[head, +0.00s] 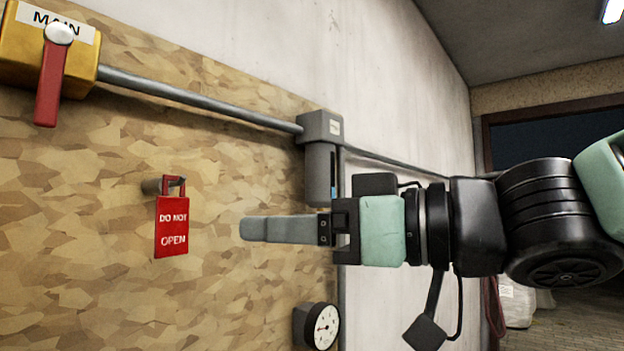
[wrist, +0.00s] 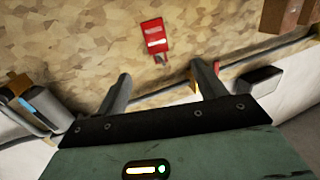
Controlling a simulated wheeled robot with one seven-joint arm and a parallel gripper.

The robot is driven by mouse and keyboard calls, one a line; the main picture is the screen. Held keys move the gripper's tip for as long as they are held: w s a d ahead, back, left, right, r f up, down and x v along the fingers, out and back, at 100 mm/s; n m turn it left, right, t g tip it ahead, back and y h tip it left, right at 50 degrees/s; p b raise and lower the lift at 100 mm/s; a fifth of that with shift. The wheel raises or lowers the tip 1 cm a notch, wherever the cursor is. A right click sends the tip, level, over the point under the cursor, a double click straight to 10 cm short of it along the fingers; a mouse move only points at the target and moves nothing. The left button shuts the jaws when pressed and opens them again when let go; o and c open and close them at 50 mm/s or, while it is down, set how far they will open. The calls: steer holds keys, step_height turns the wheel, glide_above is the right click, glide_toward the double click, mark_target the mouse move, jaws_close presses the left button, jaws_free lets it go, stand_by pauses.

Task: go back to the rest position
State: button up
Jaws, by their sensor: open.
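My gripper (head: 245,229) reaches in from the right in the head view, its fingers pointing left in front of the board. In the wrist view the two fingers of my gripper (wrist: 158,80) stand apart with nothing between them. A red "DO NOT OPEN" tag (head: 171,227) hangs from a peg (head: 151,187) on the board, to the left of the fingertips and apart from them. The tag also shows in the wrist view (wrist: 155,36), beyond the fingertips.
A yellow box (head: 82,62) labelled MAIN with a red lever (head: 50,84) is at upper left of the chipboard (head: 110,240). A pipe (head: 200,99) runs to a grey box (head: 320,127). A round gauge (head: 326,325) sits below my gripper. A doorway (head: 550,132) is at right.

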steer(key=shift+s+d+r+p, duration=0.15)
steer(key=shift+d+p, duration=0.6)
steer(key=shift+p, duration=0.9)
steer(key=w+d+f+m+t+h+b, duration=0.1)
steer(key=d+f+m+h+b, duration=0.15)
steer(key=f, duration=0.55)
steer(key=w+d+f+m+h+b, duration=0.15)
steer(key=f+h+b, duration=0.25)
steer(key=f, duration=0.5)
steer(key=w+d+f+m+t+h+b, duration=0.1)
steer(key=w+f+h+b, duration=0.15)
steer(key=f, duration=0.55)
steer(key=s+d+f+g+h+b, duration=0.3)
steer(key=s+f, duration=0.5)
steer(key=f, duration=0.3)
steer(key=s+d+f+g+h+b, duration=0.3)
steer(key=s+d+f+g+b, duration=0.2)
steer(key=s+f, duration=0.3)
step_height(320, 180, down, 4)
steer(key=shift+s+d+r+g+h, duration=0.2)
steer(key=shift+d+g+h, duration=0.15)
steer(key=shift+g, duration=0.25)
steer(key=shift+w, duration=0.1)
stand_by(1.0)
